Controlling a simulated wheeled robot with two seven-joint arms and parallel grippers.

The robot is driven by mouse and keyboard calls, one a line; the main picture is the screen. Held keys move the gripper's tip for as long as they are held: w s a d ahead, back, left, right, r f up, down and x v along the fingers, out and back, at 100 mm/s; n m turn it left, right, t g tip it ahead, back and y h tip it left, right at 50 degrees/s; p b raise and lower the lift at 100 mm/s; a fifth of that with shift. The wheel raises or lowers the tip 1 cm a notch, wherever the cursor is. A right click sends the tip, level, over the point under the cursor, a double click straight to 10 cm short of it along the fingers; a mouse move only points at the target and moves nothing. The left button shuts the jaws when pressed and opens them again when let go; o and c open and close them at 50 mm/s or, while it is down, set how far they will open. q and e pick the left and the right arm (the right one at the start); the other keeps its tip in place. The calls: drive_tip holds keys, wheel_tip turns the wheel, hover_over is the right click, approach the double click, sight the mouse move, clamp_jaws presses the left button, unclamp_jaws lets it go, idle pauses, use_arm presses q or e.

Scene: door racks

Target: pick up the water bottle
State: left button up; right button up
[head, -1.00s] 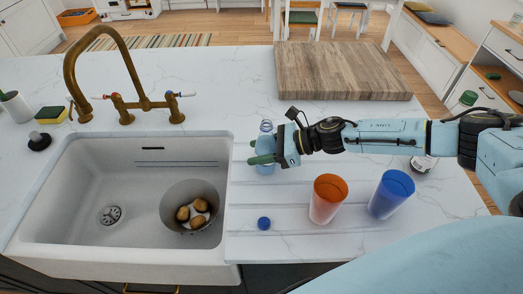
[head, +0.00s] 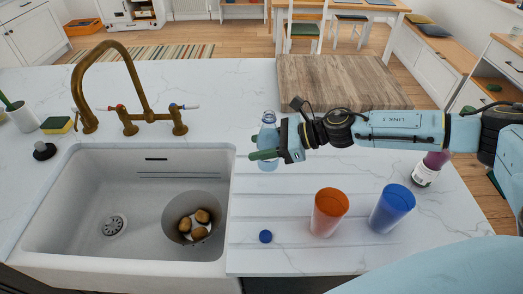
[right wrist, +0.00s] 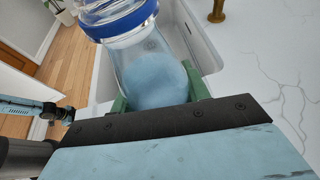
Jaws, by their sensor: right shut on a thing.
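The clear, bluish water bottle (head: 268,133) is upright beside the right rim of the sink in the head view. My right gripper (head: 264,156) comes in from the right and is shut on the bottle's lower body. In the right wrist view the bottle (right wrist: 140,60) stands between the green fingers, with a blue band near its top. The fingers hide part of the bottle's lower body. I cannot tell for sure how far its base is from the counter.
An orange cup (head: 329,212), a blue cup (head: 391,208) and a blue cap (head: 265,236) are on the counter. A wooden board (head: 340,80) lies behind my right arm. The sink (head: 75,215) holds a bowl (head: 183,234) of potatoes. A brass faucet (head: 130,75) stands behind it.

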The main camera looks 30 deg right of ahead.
sight(260, 136)
drive_tip(key=shift+r, duration=1.5)
drive_tip(key=shift+a+r, duration=0.1)
drive_tip(key=shift+a, duration=0.05)
